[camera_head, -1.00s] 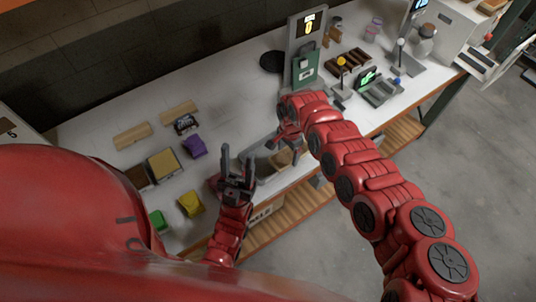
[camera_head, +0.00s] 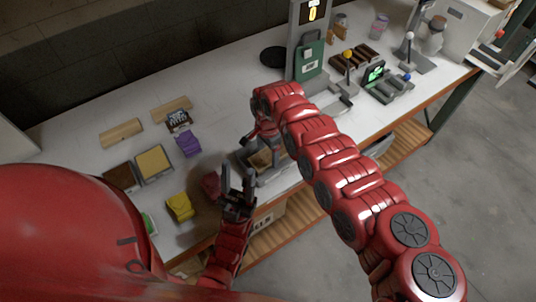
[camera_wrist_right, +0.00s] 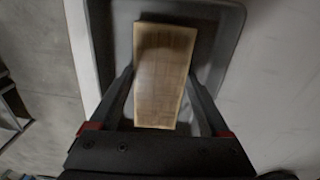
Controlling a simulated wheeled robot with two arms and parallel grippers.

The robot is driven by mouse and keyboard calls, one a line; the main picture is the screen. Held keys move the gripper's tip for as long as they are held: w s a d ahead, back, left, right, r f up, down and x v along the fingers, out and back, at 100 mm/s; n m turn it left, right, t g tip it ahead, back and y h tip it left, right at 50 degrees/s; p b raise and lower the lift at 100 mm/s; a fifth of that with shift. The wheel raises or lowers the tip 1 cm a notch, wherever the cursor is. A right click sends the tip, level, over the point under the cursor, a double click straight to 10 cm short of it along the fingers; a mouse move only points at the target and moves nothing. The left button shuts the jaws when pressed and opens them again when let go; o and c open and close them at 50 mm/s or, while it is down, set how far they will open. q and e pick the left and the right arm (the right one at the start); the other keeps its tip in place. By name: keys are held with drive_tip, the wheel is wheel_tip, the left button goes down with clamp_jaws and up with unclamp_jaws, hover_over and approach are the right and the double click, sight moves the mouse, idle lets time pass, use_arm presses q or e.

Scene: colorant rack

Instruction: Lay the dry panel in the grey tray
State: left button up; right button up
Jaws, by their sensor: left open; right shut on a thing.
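The dry panel (camera_wrist_right: 163,65) is a flat, pale tan wooden rectangle. My right gripper (camera_wrist_right: 160,88) is shut on it, with one finger along each long side. The grey tray (camera_wrist_right: 122,40) lies behind and around the panel in the right wrist view; I cannot tell whether the panel touches its floor. In the head view the panel (camera_head: 262,160) is at the grey tray (camera_head: 241,161), partly hidden by the right gripper (camera_head: 268,150). My left gripper (camera_head: 238,187) is open and empty, just in front of the tray's left end.
Purple (camera_head: 188,143), yellow (camera_head: 180,206) and dark red (camera_head: 211,185) pieces lie left of the tray. A brown-and-yellow pair of trays (camera_head: 154,163) and wooden blocks (camera_head: 121,133) stand further left.

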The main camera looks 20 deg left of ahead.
drive_tip(key=o, duration=1.3)
drive_tip(key=shift+f, duration=0.1)
drive_tip(key=shift+c, duration=0.2)
